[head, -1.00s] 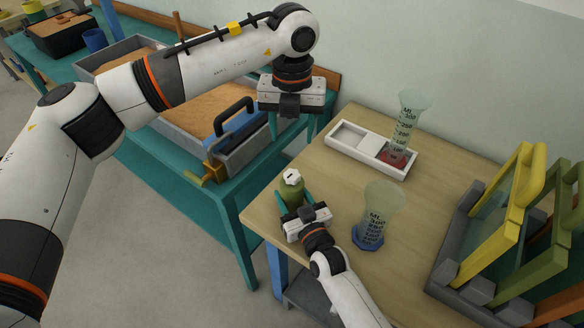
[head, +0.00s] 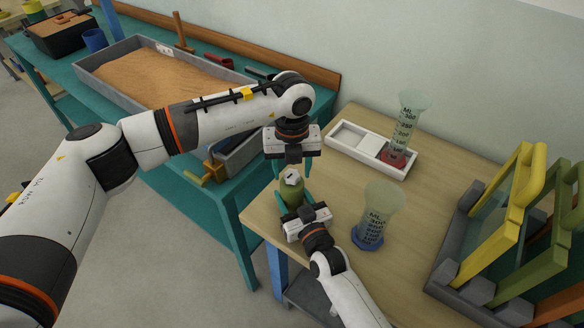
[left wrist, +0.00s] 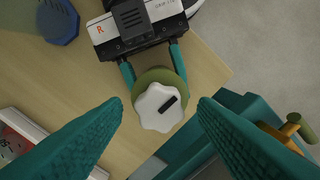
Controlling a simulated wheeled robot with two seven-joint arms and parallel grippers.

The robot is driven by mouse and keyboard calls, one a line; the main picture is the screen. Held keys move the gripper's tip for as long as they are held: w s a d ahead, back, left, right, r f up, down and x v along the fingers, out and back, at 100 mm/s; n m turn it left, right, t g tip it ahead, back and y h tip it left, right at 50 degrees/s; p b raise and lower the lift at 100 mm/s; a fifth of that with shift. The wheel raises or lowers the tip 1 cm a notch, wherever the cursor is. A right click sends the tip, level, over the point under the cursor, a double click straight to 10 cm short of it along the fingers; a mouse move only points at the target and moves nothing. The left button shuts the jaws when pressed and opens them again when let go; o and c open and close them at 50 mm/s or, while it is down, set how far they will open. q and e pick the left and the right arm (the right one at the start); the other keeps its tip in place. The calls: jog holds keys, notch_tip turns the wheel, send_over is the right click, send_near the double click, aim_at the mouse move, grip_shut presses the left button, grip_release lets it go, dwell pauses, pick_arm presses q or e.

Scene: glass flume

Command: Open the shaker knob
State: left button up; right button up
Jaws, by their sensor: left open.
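The shaker (head: 290,194) is a green bottle standing upright at the table's left corner, topped by a white lobed knob (head: 291,176). In the left wrist view the knob (left wrist: 158,107) has a black bar mark and lies between the fingertips, with the green body (left wrist: 160,77) behind it. My left gripper (head: 288,172) is open, pointing down just above the knob, its teal fingers apart on either side and not visibly touching it. My right gripper (head: 293,206) has its fingers closed around the shaker's body from the front; it also shows in the left wrist view (left wrist: 152,64).
A measuring cylinder with a blue base (head: 370,220) stands right of the shaker. Another with a red base (head: 400,135) stands in a white tray (head: 345,150) behind. A rack with coloured frames (head: 515,225) is at right. A teal bench (head: 230,205) is at left.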

pick_arm(q)
jog(key=shift+f, duration=0.3)
jog(key=c, duration=1)
